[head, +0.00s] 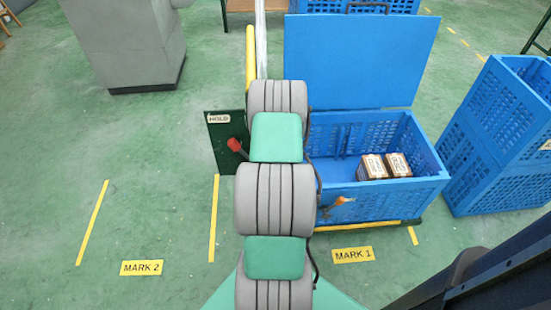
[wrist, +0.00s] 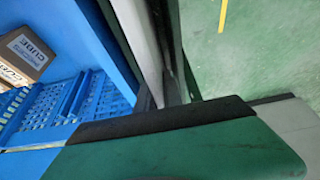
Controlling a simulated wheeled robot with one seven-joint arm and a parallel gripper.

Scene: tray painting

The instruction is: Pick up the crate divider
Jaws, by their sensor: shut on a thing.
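My gripper (wrist: 165,112) is hidden behind my arm in the head view. In the wrist view its green part with a dark edge spans the bottom, beside the blue crate. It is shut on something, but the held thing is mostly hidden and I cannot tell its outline. A narrow grey upright piece (wrist: 143,40) stands just beyond, against blue. I cannot tell whether it is the crate divider. The open blue crate (head: 408,194) holds two cardboard boxes (head: 372,167) at its right; its left side is hidden by my arm. One box also shows in the wrist view (wrist: 28,48).
A large flat blue panel (head: 362,60) stands upright at the crate's back. Stacked blue crates (head: 500,125) stand to the right. A dark plate marked HOLD (head: 220,150) and a red knob (head: 234,145) are left of my arm.

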